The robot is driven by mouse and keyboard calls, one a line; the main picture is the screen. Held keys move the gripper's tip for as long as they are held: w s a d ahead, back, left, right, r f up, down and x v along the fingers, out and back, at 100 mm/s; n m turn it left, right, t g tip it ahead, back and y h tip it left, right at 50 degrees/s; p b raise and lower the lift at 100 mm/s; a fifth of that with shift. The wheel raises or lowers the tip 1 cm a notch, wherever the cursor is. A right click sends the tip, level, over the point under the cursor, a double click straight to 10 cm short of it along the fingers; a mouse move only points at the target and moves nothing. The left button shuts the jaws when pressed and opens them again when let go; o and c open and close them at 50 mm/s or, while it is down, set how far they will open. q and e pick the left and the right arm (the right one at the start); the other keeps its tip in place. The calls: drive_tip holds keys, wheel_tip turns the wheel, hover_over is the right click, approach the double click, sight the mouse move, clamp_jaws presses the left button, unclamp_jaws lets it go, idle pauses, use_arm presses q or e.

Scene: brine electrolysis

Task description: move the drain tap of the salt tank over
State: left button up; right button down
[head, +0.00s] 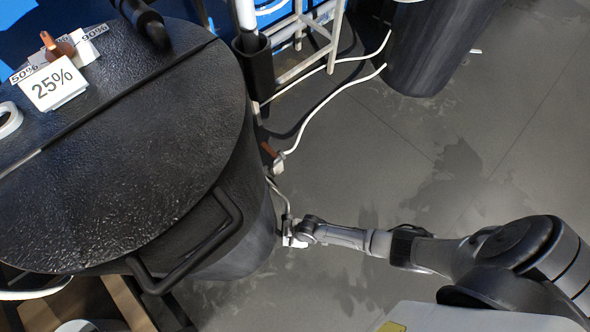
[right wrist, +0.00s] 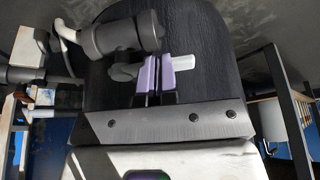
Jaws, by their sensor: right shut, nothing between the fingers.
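The salt tank (head: 130,150) is a big black drum with a dark lid, at the left of the head view; its dark wall fills the middle of the right wrist view (right wrist: 215,85). My right gripper (head: 291,240) is low beside the tank's right wall. In the right wrist view its pale purple fingers (right wrist: 153,76) are shut and empty. A dark grey elbow fitting (right wrist: 120,36) lies just beyond the fingers, and a white bar (right wrist: 184,62) shows right beside them. I cannot tell whether the fingers touch it. The fitting appears to be the drain tap. My left gripper is not in view.
A white valve with an orange-brown handle (head: 269,151) and white hose lies on the floor side of the tank. A dark cylindrical vessel (head: 428,50) stands at the top. A 25% card (head: 53,84) stands on the lid. The grey floor (head: 440,150) to the right is open.

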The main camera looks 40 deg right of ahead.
drive_tip(key=shift+s, duration=0.1)
drive_tip(key=s+d+r+p, duration=0.5)
drive_tip(key=r+p, duration=0.3)
drive_tip(key=r, duration=0.1)
drive_tip(key=shift+d+r, duration=0.15)
drive_tip(key=shift+d, duration=0.25)
drive_tip(key=shift+a, duration=0.1)
